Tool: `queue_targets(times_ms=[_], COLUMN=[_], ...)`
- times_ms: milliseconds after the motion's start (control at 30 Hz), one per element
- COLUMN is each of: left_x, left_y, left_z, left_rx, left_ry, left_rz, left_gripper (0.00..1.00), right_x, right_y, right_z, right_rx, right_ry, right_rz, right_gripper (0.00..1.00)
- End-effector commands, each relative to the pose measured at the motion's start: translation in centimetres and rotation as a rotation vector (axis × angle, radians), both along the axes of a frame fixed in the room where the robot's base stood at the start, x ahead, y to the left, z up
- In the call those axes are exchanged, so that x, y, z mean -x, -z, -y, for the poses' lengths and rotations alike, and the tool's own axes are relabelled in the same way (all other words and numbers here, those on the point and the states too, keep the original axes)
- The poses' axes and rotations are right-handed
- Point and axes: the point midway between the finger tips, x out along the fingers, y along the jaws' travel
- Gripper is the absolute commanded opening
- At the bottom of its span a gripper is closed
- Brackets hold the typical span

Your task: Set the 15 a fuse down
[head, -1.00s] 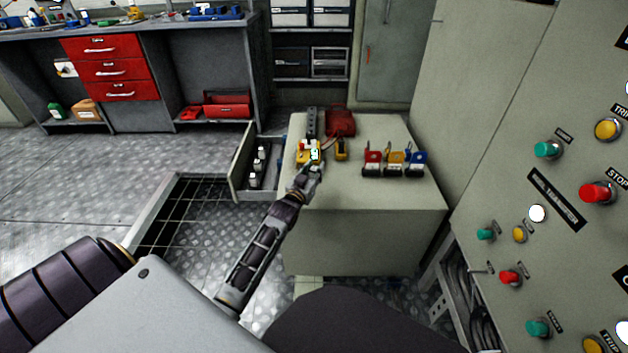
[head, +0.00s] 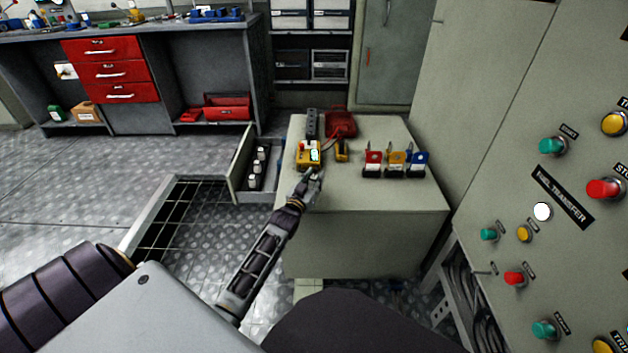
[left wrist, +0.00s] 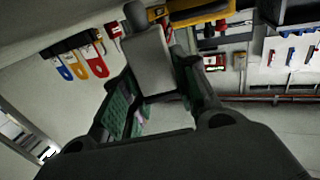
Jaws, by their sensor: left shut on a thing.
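My left gripper (head: 314,172) is over the near left part of the grey cabinet top (head: 370,200), just in front of the yellow meter (head: 303,158). In the left wrist view its fingers with green pads are shut on a small pale thing with a pinkish mark (left wrist: 142,117), which I take as the 15 A fuse. It is mostly hidden by the fingers, and its rating cannot be read. I cannot tell whether it touches the top. My right gripper is not in view.
On the cabinet top stand red, yellow and blue padlock-like pieces (head: 396,163), a dark block (head: 312,123) and a red case (head: 341,123). An open drawer (head: 240,168) with several pale cylinders juts out at left. A control panel (head: 560,260) rises at right. The front top is clear.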

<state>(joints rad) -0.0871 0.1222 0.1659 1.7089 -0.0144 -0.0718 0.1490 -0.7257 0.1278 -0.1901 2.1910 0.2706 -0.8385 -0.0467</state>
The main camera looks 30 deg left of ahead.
Motion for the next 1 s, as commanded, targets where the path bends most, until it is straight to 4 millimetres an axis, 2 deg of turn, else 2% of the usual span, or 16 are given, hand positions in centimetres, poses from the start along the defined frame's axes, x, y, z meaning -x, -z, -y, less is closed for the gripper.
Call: queue_targets(times_ms=[133,167,300,767,1000], left_x=[0.0,0.0,0.0,0.0,1.2], left_y=[0.3,0.3,0.2,-0.1,0.0], left_z=[0.0,0.0,0.0,0.0,0.2], left_rx=[0.0,0.0,0.0,0.0,0.0], left_ry=[0.0,0.0,0.0,0.0,0.0], left_rz=[0.0,0.0,0.0,0.001,-0.001], left_gripper=[0.04,0.32,0.5,0.51,0.51], right_x=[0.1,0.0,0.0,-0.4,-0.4], right_y=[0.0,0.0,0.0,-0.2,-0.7], right_z=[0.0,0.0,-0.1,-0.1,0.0], right_rx=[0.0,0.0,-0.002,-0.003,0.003], right_ry=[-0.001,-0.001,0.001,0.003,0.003], right_rz=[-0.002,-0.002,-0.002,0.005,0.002], right_gripper=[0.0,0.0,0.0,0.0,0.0])
